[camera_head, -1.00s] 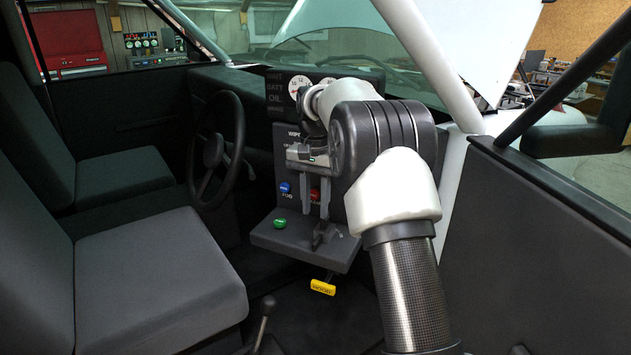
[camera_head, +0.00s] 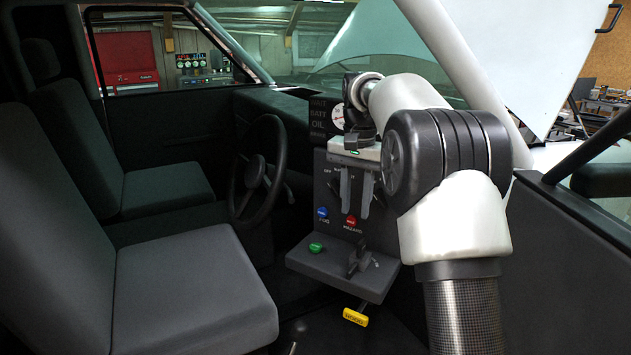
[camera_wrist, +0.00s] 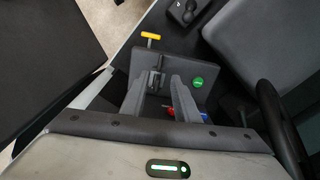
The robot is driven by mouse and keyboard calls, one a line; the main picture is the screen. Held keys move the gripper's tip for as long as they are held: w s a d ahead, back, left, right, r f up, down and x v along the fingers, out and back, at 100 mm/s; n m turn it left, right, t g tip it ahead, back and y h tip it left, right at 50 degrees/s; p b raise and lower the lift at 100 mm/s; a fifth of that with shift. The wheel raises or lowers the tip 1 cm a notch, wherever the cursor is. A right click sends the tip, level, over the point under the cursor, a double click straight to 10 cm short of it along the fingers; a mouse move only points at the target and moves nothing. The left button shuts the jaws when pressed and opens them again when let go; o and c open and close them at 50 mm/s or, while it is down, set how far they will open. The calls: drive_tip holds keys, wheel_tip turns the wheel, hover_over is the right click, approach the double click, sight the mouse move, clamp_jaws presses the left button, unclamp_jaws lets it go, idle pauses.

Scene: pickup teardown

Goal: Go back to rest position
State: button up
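My gripper (camera_head: 356,207) hangs with its two grey fingers pointing down in front of the upright dash panel (camera_head: 385,240). The fingers stand apart with nothing between them, so it is open. In the wrist view my gripper (camera_wrist: 158,84) shows the same gap, with the panel's black lever (camera_wrist: 156,76) beyond it. The green knob (camera_head: 316,248) and the black lever (camera_head: 360,259) are on the panel's lower ledge. A yellow handle (camera_head: 355,317) sticks out under the ledge.
The steering wheel (camera_head: 258,170) is left of the panel and the grey front seat (camera_head: 190,290) fills the lower left. The white windshield pillar (camera_head: 465,70) rises close to my arm. The door (camera_head: 560,275) borders the right side.

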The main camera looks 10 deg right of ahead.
drive_tip(key=s+a+r+n+t, duration=0.15)
drive_tip(key=s+r, duration=0.25)
drive_tip(key=s, duration=0.4)
drive_tip(key=s+r+n+t, duration=0.15)
drive_tip(key=s+r, duration=0.25)
drive_tip(key=s, duration=0.5)
drive_tip(key=s+f+n+t, duration=0.1)
drive_tip(key=s+f+n, duration=0.1)
drive_tip(key=s, duration=0.6)
drive_tip(key=s+a+f+n+t, duration=0.1)
drive_tip(key=s+f, duration=0.4)
drive_tip(key=s, duration=0.4)
drive_tip(key=shift+s+f+n+p, duration=0.2)
drive_tip(key=shift+f+n+p, duration=0.05)
drive_tip(key=shift+n+p, duration=0.15)
